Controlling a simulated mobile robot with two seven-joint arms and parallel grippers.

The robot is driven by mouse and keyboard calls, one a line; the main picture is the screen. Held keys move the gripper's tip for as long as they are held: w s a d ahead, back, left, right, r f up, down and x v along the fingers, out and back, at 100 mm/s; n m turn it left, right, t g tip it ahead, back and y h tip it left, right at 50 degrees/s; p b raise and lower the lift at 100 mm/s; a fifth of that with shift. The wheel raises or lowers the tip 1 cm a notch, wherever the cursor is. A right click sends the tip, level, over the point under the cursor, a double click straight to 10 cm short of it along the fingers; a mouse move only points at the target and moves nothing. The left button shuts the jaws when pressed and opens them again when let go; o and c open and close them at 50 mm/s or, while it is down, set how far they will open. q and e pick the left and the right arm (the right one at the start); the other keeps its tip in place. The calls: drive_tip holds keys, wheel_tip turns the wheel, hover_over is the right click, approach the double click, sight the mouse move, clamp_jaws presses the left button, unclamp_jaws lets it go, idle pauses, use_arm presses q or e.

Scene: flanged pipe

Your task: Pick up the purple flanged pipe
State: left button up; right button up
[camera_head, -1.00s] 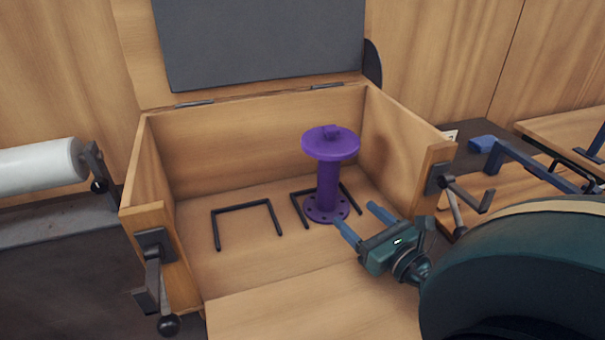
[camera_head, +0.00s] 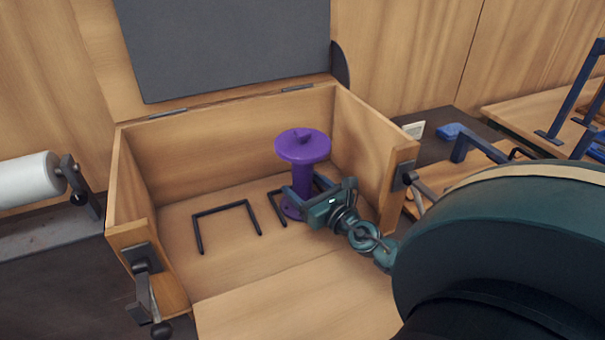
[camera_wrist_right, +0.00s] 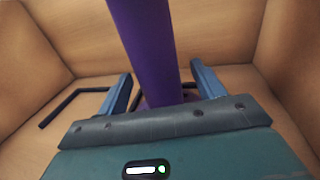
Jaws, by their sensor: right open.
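The purple flanged pipe (camera_head: 303,180) stands upright inside the open wooden box, with a wide flange at the top and another at the bottom. My right gripper (camera_head: 307,190) is open, with its two blue fingers reaching to either side of the pipe's shaft, low down. In the right wrist view the shaft (camera_wrist_right: 152,50) rises between the two fingers (camera_wrist_right: 160,85), with a gap showing on each side. The lower flange is partly hidden by the gripper. My left gripper is not in view.
The wooden box (camera_head: 120,190) has side walls, an upright lid and a lowered front panel (camera_head: 290,300). A black bracket (camera_head: 222,207) stands on the box floor left of the pipe; another is partly hidden by the pipe. A white roll (camera_head: 25,180) is at the left, blue frames at the right.

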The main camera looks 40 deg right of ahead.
drive_tip(key=shift+w, duration=0.85)
clamp_jaws()
drive_tip(key=shift+r, duration=0.1)
